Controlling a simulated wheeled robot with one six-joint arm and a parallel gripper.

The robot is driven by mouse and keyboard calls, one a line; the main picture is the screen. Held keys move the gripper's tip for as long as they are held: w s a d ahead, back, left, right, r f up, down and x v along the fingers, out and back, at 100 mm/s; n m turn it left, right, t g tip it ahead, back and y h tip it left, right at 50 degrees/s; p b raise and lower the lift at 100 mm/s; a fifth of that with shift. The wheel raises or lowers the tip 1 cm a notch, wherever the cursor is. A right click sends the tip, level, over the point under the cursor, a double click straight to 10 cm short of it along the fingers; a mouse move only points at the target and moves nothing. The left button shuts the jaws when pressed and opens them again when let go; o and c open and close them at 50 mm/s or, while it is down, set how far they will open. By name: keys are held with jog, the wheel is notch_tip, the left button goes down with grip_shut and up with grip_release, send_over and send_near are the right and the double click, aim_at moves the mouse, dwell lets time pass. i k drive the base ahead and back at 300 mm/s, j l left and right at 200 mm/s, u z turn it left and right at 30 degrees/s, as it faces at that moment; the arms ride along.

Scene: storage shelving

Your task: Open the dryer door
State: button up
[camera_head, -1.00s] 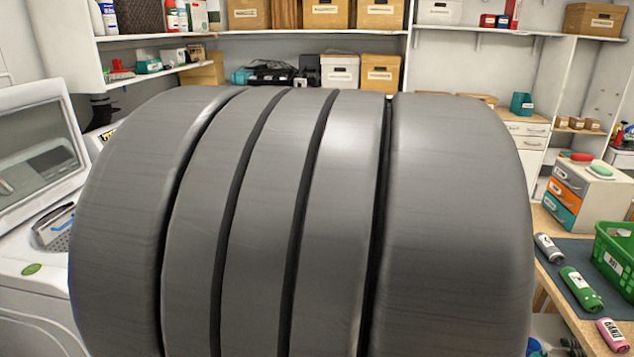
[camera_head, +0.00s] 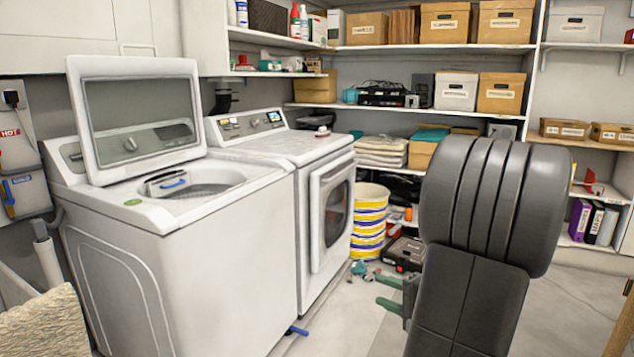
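The white dryer (camera_head: 272,148) stands left of centre, beside the washer. Its front faces right. The dryer door (camera_head: 316,225), with a white frame and dark window, looks shut against that front. My gripper (camera_head: 378,291) is right of the dryer and low in the picture, apart from the door. Its two green fingers point left with a gap between them and nothing in the gap.
The white washer (camera_head: 180,270) has its lid (camera_head: 140,115) raised. A yellow-and-white striped bucket stack (camera_head: 370,222) and a dark toolbox (camera_head: 405,252) stand beyond the dryer's front. Small tools lie on the floor nearby. Floor (camera_head: 335,325) is clear in front of the dryer.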

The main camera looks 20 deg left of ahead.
aim_at(332, 185)
jog(key=i+l+u, duration=0.1)
jog(key=i+u, duration=0.25)
jog(key=i+l+u, duration=0.1)
jog(key=u, duration=0.25)
jog(key=i+l+u, duration=0.25)
jog(key=u, duration=0.15)
jog(key=i+l+u, duration=0.1)
jog(key=i+l, duration=0.4)
jog(key=l, duration=0.25)
jog(key=i+l+u, duration=0.15)
jog(key=l, duration=0.2)
jog(key=i+l+u, duration=0.1)
jog(key=i+l, duration=0.4)
jog(key=l, duration=0.35)
jog(key=i+l, duration=0.15)
jog(key=l, duration=0.2)
jog(key=i+l, duration=0.35)
jog(key=l, duration=0.3)
jog(key=i+l, duration=0.15)
jog(key=l, duration=0.15)
jog(key=u, duration=0.05)
